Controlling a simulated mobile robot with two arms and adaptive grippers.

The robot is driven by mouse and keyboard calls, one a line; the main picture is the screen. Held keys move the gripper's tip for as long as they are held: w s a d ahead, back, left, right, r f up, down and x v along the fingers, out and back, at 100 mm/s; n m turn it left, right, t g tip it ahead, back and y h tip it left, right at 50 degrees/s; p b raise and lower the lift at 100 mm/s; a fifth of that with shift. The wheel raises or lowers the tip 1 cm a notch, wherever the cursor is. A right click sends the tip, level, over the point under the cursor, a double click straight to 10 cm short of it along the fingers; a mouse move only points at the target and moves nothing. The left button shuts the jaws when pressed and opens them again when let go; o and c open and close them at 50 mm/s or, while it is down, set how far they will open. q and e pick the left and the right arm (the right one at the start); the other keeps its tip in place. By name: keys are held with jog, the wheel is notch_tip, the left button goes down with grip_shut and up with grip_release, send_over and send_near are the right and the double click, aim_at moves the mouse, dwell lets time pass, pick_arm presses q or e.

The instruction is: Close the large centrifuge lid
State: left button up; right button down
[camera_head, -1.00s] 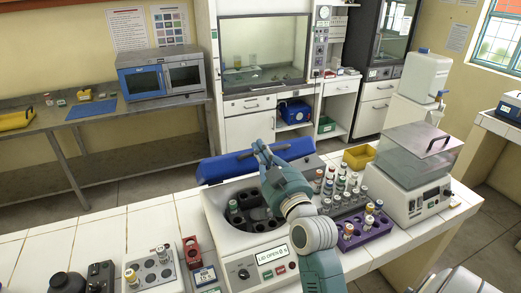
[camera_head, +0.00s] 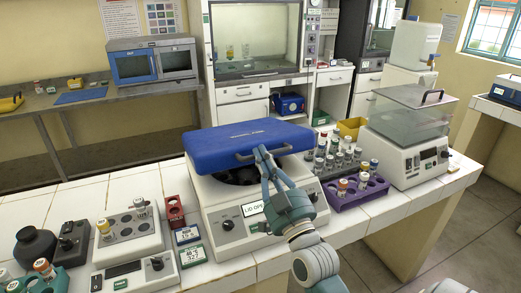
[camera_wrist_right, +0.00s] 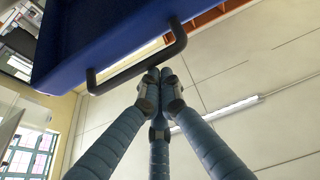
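The large centrifuge (camera_head: 221,210) stands on the white tiled bench. Its blue lid (camera_head: 245,142) is partly lowered, tilted over the bowl, with a dark gap under its front edge. The lid's dark bar handle (camera_head: 285,150) faces me. My right gripper (camera_head: 262,153) is at the handle; its finger tips are together. In the right wrist view, the tips (camera_wrist_right: 160,76) meet just beside the handle (camera_wrist_right: 132,69), under the blue lid (camera_wrist_right: 95,30); I cannot tell whether they touch it. My left gripper is not in view.
A purple rack (camera_head: 350,197) and a grey vial rack stand right of the centrifuge, near a clear-lidded machine (camera_head: 410,140). A red rack (camera_head: 174,213) and a small block device (camera_head: 128,245) with vials stand to the left.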

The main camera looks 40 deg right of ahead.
pick_arm(q)
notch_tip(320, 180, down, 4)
jog(key=b, duration=0.2)
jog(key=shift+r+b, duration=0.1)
jog(key=shift+b, duration=0.3)
pick_arm(e)
notch_tip(320, 180, down, 6)
jog(key=s, duration=0.1)
jog(key=shift+s+a, duration=0.2)
jog(key=shift+s, duration=0.1)
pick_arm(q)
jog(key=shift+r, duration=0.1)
